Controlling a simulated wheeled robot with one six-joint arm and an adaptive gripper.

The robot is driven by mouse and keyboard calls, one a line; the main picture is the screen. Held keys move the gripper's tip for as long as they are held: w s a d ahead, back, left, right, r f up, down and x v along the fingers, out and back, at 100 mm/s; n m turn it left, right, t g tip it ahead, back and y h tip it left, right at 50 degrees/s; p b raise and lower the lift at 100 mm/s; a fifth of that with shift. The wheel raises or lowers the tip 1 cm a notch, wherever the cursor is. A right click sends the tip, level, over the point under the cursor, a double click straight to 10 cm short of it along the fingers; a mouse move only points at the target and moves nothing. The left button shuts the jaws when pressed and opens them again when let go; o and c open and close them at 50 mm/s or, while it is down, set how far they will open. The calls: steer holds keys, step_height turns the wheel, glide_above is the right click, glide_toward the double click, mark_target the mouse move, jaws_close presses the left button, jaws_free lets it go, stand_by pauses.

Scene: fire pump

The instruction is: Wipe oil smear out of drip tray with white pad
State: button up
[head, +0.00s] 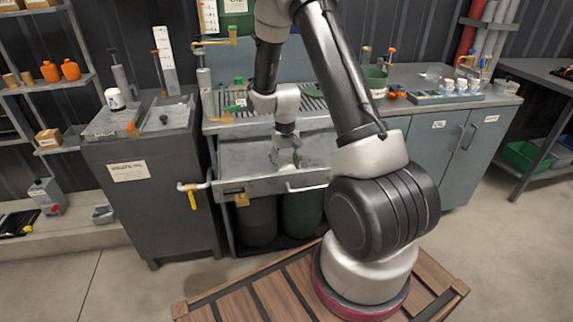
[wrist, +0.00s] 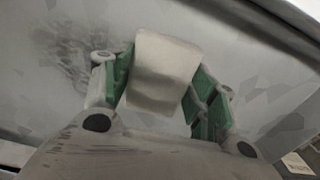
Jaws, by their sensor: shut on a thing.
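My gripper (wrist: 160,92) is shut on the white pad (wrist: 166,62), which sits between its green-lined fingers in the wrist view. In the head view my gripper (head: 285,158) points down inside the grey drip tray (head: 240,158). The pad is too small to make out clearly there. The tray floor (wrist: 255,80) fills the wrist view behind the pad. A dark, patchy oil smear (wrist: 75,55) lies on it just left of the pad. I cannot tell whether the pad touches the tray floor.
A grey cabinet (head: 150,200) stands left, blue-grey cupboards (head: 450,150) right.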

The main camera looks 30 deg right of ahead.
steer(key=shift+w+a+r, duration=0.1)
steer(key=shift+a+r, duration=0.05)
steer(key=shift+r, duration=3.9)
steer(key=shift+d, duration=0.2)
